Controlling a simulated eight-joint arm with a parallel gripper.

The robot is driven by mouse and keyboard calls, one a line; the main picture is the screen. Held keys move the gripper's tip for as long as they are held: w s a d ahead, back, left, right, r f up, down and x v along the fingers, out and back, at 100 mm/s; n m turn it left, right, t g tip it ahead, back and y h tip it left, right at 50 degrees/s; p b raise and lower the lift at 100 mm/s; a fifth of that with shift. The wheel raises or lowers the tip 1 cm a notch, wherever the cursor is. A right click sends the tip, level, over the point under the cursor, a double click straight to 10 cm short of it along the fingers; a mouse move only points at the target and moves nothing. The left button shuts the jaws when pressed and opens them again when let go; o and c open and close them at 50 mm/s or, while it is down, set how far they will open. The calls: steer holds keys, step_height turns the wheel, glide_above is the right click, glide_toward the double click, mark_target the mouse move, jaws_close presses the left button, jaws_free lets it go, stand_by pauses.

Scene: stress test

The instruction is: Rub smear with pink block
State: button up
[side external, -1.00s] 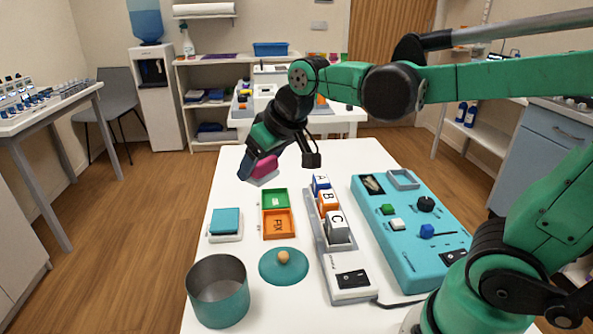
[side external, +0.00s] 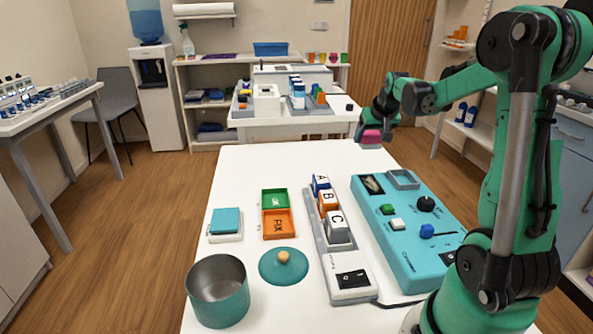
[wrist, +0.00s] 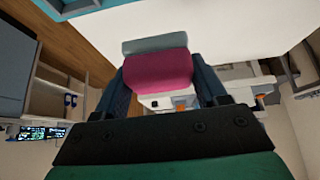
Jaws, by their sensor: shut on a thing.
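The pink block (side external: 370,134) has a grey layer along one face. It also shows in the wrist view (wrist: 158,73), between the two dark fingers. My gripper (side external: 374,128) is shut on it. In the side external view it holds the block beyond the far right part of the white table (side external: 262,162), seemingly above its level; the exact height is hard to tell. I cannot make out a smear on the white tabletop in either view.
A teal control panel (side external: 410,250) lies on the right of the table. Beside it are a rack with lettered blocks (side external: 328,205), green (side external: 274,198) and orange (side external: 278,224) trays, a teal lid (side external: 284,268), an open pot (side external: 218,292) and a teal pad (side external: 226,220). The table's far part is clear.

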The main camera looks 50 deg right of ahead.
mark_target(366, 175)
steer(key=shift+d+f, duration=0.1)
steer(key=shift+f, duration=3.75)
steer(key=shift+s+a, duration=0.2)
steer(key=shift+s, duration=0.05)
steer(key=shift+c, duration=0.5)
steer(key=shift+s+a+f, duration=0.2)
steer(key=shift+s+a, duration=2.25)
steer(key=shift+w+d, duration=2.7)
steer(key=shift+w, duration=0.05)
steer(key=shift+s+r, duration=0.1)
steer(key=shift+r, duration=4)
